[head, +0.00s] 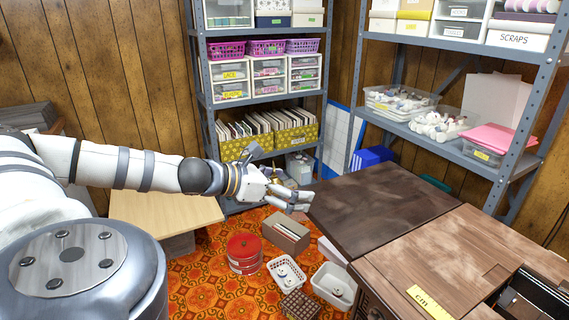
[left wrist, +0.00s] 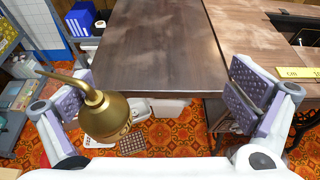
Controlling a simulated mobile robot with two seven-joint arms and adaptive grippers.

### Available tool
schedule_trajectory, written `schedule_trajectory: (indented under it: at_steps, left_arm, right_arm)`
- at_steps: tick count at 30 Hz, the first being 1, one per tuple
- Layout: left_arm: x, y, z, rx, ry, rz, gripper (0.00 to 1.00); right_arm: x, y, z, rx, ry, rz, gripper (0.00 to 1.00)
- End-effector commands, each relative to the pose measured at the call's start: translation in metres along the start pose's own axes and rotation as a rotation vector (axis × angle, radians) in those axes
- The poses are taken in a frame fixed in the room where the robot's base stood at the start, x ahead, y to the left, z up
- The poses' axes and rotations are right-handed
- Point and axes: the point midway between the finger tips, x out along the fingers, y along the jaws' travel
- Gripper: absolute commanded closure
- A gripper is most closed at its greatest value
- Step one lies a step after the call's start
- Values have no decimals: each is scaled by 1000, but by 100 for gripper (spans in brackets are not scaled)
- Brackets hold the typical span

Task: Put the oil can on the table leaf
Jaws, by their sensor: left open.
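The brass oil can (left wrist: 108,118), with a long thin spout pointing up and left, shows in the left wrist view close to the left-hand finger. My left gripper (head: 298,198) is open in the head view, beside the near left edge of the dark brown table leaf (head: 378,205). In the left wrist view the jaws (left wrist: 165,100) are wide apart and the leaf (left wrist: 160,45) lies beyond them. The can is not clamped between both fingers. I cannot tell what is under it or whether it touches the finger. My right gripper is not in view.
The lighter sewing table top (head: 455,262) with a yellow ruler (head: 430,302) adjoins the leaf. The leaf's top is bare. A red tin (head: 244,255), a cardboard box (head: 286,234) and white baskets (head: 333,286) stand on the patterned floor. Metal shelves (head: 206,75) stand behind.

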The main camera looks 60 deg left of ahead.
Motion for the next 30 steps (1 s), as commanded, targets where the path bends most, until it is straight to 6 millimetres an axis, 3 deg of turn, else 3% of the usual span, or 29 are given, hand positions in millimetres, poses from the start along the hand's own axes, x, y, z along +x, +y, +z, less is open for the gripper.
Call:
schedule_trajectory:
  at_steps: [5,13,26,30]
  left_arm:
    - [-19,0,0,-2,-1,-1,0]
    - [-21,0,0,-2,-1,-2,2]
    - [-21,0,0,-2,-1,-2,100]
    - [-20,0,0,-2,-1,-2,100]
  right_arm:
    - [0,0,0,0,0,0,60]
    - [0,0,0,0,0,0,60]
    - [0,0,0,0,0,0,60]
    - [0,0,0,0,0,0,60]
